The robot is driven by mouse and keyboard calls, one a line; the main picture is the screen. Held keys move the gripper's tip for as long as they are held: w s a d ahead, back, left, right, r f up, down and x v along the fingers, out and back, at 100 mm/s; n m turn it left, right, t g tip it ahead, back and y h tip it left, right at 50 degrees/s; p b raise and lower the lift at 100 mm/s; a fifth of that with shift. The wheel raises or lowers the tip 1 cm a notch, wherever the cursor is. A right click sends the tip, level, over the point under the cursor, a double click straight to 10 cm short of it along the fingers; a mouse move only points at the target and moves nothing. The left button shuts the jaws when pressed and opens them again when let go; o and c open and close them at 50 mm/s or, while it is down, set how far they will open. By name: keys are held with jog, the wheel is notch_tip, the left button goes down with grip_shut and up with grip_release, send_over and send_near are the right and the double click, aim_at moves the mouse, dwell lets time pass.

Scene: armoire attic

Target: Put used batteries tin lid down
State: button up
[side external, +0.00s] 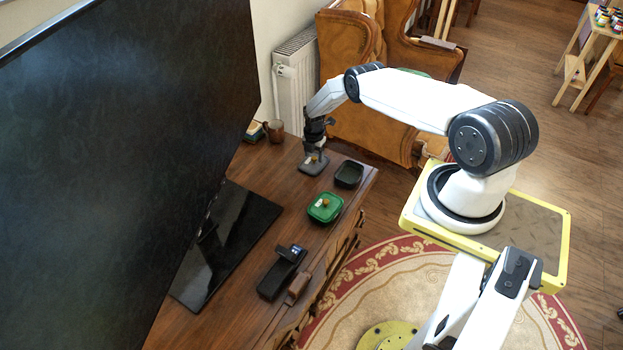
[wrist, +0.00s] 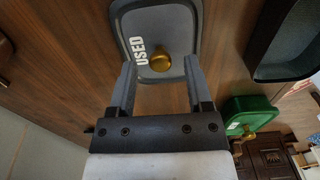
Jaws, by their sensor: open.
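The grey lid marked USED (wrist: 142,40) has a gold knob (wrist: 161,63) and lies below my gripper (wrist: 159,62) in the wrist view. My gripper is open, with one finger on each side of the knob and a gap to it. In the side view the grey lid (side external: 311,168) is on the wooden cabinet top, under my gripper (side external: 314,153). An open dark tin (side external: 349,174) stands to its right, without a lid; it also shows in the wrist view (wrist: 290,50). I cannot tell whether the fingers touch the lid.
A green lidded tin (side external: 325,207) stands nearer the front, also at the wrist view's right (wrist: 252,116). A black device (side external: 281,272) and a brown case (side external: 299,288) lie farther forward. A large black screen (side external: 110,150) stands left. A brown mug (side external: 274,130) is behind.

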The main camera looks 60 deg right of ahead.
aim_at(313, 158)
notch_tip(313, 158, up, 11)
jog(key=shift+r, duration=0.15)
dwell(0.8)
jog(key=shift+r, duration=0.1)
dwell(0.4)
jog(key=s+a+r+m+t, duration=0.15)
jog(key=a+r+m, duration=0.75)
jog(key=a+r, duration=0.95)
jog(key=s+a+r+m, duration=0.4)
jog(key=s+a, duration=0.1)
jog(key=s, duration=0.3)
jog(key=s+a+r+m+t, duration=0.1)
jog(key=s+a+r+m, duration=0.3)
jog(key=s, duration=0.4)
jog(key=shift+s+a+m, duration=0.2)
jog(key=shift+a+m, duration=0.3)
jog(key=shift+a, duration=0.75)
